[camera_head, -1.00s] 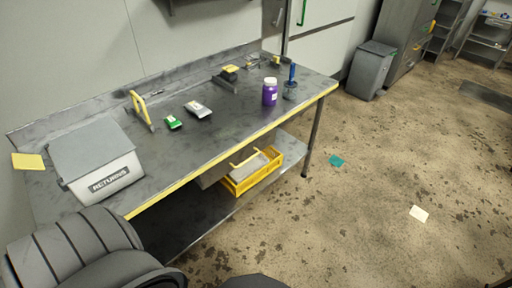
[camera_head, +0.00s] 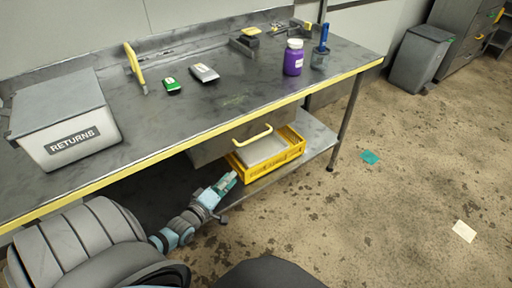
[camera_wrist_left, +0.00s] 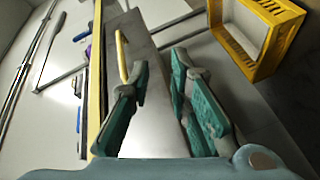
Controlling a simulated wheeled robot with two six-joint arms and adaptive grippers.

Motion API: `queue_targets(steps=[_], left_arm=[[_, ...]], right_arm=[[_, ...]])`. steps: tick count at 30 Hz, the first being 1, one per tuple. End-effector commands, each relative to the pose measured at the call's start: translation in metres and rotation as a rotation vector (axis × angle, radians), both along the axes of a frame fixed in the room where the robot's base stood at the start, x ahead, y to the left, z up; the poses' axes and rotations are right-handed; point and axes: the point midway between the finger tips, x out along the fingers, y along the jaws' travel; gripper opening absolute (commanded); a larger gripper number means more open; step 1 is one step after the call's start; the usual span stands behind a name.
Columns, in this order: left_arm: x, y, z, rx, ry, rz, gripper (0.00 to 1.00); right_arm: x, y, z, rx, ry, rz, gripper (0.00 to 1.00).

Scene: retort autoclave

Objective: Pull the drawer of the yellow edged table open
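The yellow edged table (camera_head: 225,112) has a grey metal drawer (camera_head: 212,151) hanging under its front edge. The drawer has a yellow bar handle (camera_head: 253,138); in the left wrist view the handle (camera_wrist_left: 122,57) stands beyond the left-hand finger. My left gripper (camera_head: 228,182) is below and in front of the drawer, apart from the handle. In the left wrist view its two teal-padded fingers (camera_wrist_left: 158,92) are spread with nothing between them. The drawer front (camera_wrist_left: 150,65) shows behind the gap. My right gripper is not in view.
A yellow crate (camera_head: 290,153) sits on the lower shelf (camera_head: 318,138), right beside the drawer. A RETURNS bin (camera_head: 68,120), a purple jar (camera_head: 293,58) and small items stand on the tabletop. A table leg (camera_head: 345,120) stands at the right. The floor in front is mostly clear.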

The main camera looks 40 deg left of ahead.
Motion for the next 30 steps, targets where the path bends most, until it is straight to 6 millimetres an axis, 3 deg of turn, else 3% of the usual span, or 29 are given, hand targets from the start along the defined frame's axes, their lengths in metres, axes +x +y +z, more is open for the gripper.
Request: queue_targets(steps=[1, 3, 6, 13, 21, 30], left_arm=[[0.009, 0.001, 0.007, -0.078, -0.093, -0.009, 0.18], [0.017, 0.000, 0.032, -0.165, -0.182, -0.021, 0.18], [0.029, 0.001, 0.046, -0.200, -0.216, -0.027, 0.18], [0.080, 0.005, 0.049, -0.197, -0.212, -0.027, 0.18], [0.136, 0.010, 0.051, -0.195, -0.209, -0.027, 0.18], [0.162, 0.012, 0.055, -0.195, -0.205, -0.027, 0.18]], right_arm=[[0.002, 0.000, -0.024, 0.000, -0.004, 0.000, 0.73], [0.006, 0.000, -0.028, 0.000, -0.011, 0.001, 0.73], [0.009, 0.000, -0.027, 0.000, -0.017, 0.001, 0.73], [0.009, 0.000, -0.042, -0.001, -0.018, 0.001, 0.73], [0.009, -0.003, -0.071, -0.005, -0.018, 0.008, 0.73], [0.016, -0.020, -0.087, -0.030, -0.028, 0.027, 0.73]])
